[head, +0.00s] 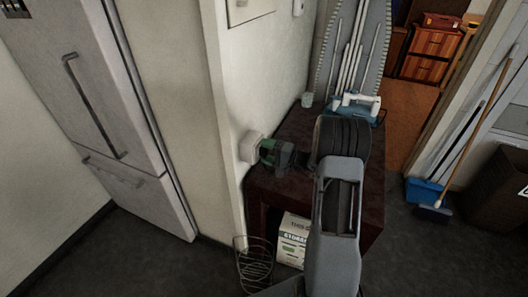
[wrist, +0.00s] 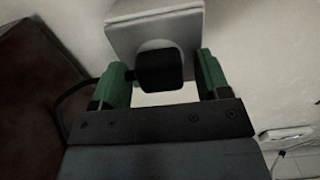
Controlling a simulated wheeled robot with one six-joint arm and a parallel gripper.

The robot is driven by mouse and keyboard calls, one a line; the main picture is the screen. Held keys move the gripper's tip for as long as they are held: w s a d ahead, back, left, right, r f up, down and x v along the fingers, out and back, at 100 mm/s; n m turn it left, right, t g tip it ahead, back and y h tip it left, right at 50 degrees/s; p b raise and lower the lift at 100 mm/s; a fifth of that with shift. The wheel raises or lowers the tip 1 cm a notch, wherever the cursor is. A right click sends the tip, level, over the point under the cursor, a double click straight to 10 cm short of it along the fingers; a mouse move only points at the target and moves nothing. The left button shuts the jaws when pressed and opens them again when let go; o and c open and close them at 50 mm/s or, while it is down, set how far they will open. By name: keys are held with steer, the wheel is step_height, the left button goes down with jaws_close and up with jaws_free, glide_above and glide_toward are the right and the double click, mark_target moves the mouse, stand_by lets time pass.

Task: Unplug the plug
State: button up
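A black plug (wrist: 160,71) sits in a white wall socket box (wrist: 191,27) in the wrist view. The box also shows on the wall in the head view (head: 250,146). My gripper (wrist: 162,62) has green fingers standing on both sides of the plug, reaching close to the box. A gap shows between the plug and the right finger; the left finger is very near the plug. The gripper looks open. In the head view my gripper (head: 272,152) is at the box and hides the plug. A dark cable (wrist: 74,90) curves away at the left of the wrist view.
A dark red table (head: 290,122) stands against the wall below my arm. An iron (head: 355,105) and a small cup (head: 307,100) are at its far end. A box (head: 292,238) and wire basket (head: 254,265) are below. A fridge (head: 105,110) stands left.

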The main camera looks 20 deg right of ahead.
mark_target(268, 150)
steer(key=c, duration=1.1)
steer(key=shift+b+v, duration=1.05)
steer(key=shift+v, duration=2)
steer(key=shift+c, duration=0.2)
steer(key=shift+r, duration=0.1)
steer(key=shift+w+d+r+h, duration=0.1)
steer(key=shift+h, duration=0.2)
steer(key=s+a+f+m+t+h+p, duration=0.1)
steer(key=s+a+m+t+h+p, duration=0.2)
steer(key=a+p, duration=0.7)
steer(key=a, duration=0.4)
steer(key=shift+s, duration=0.35)
